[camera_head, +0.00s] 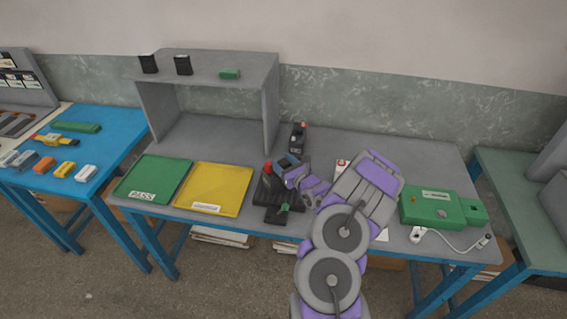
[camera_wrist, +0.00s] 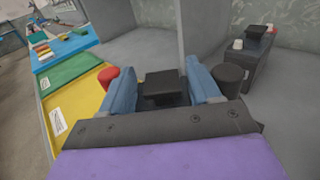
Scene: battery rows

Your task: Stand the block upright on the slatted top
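My gripper (camera_wrist: 162,90) has its two blue fingers spread apart around a small black block-like piece (camera_wrist: 164,87). I cannot tell whether they touch it. In the head view my gripper (camera_head: 289,164) is over a dark device (camera_head: 268,190) with a red knob (camera_head: 267,168). The red knob (camera_wrist: 109,77) is left of the fingers in the wrist view and a black knob (camera_wrist: 230,74) is right. Two black blocks (camera_head: 148,63) (camera_head: 183,65) stand on the grey shelf (camera_head: 208,67), and a green block (camera_head: 229,74) lies there. No slatted top is clearly visible.
A green tray (camera_head: 154,179) and a yellow tray (camera_head: 220,190) lie left of the device. A dark device (camera_head: 298,137) stands behind. The grey table is clear at back right.

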